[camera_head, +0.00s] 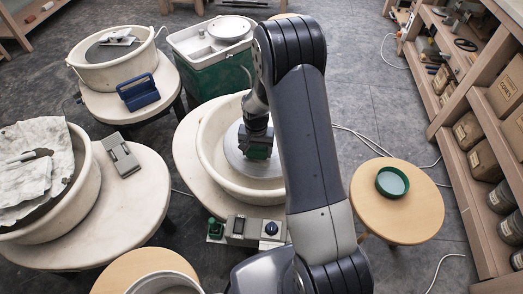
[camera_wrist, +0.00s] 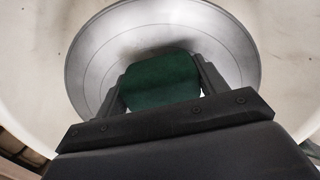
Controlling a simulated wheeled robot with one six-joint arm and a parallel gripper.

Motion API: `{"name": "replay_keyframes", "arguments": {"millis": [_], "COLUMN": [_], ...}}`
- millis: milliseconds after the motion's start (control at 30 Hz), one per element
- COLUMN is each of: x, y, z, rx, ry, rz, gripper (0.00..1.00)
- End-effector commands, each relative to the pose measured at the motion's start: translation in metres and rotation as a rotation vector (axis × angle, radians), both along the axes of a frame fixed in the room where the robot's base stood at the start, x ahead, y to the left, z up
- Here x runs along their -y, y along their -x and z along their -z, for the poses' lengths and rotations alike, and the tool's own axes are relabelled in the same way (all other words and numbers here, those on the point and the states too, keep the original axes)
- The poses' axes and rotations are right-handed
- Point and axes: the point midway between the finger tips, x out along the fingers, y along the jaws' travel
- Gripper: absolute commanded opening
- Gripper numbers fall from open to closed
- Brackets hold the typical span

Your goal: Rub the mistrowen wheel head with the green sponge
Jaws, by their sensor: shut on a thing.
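My gripper (camera_head: 257,138) is shut on the green sponge (camera_head: 258,152), over the bare silver wheel head (camera_head: 236,160) in the middle wheel's cream basin (camera_head: 209,150). In the wrist view the sponge (camera_wrist: 160,82) sits between both fingers of my gripper (camera_wrist: 160,85), low against the wheel head (camera_wrist: 100,50). A dark grey smudge or shadow shows on the disc around the sponge. I cannot tell whether the sponge touches the disc. No label naming a wheel is readable. My arm hides the basin's right part.
Two other wheels stand left: one with a cloth (camera_head: 38,150), one with a blue caddy (camera_head: 138,93) on its table. A green cabinet (camera_head: 212,70) is behind. A round stool (camera_head: 415,212) holds a green dish (camera_head: 392,182). Shelves (camera_head: 455,140) line the right.

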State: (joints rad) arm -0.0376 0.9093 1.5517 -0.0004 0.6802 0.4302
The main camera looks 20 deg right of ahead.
Motion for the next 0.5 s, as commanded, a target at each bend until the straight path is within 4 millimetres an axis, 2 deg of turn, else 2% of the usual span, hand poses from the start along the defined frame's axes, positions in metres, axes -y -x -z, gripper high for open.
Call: {"name": "replay_keyframes", "arguments": {"millis": [333,500], "x": [0.0008,0.0077], "y": [0.0002,0.0031], "z": [-0.0001,0.0], "rx": [0.0,-0.001], "ry": [0.0,0.0], "rz": [0.001,0.003], "gripper": [0.42,0.42]}}
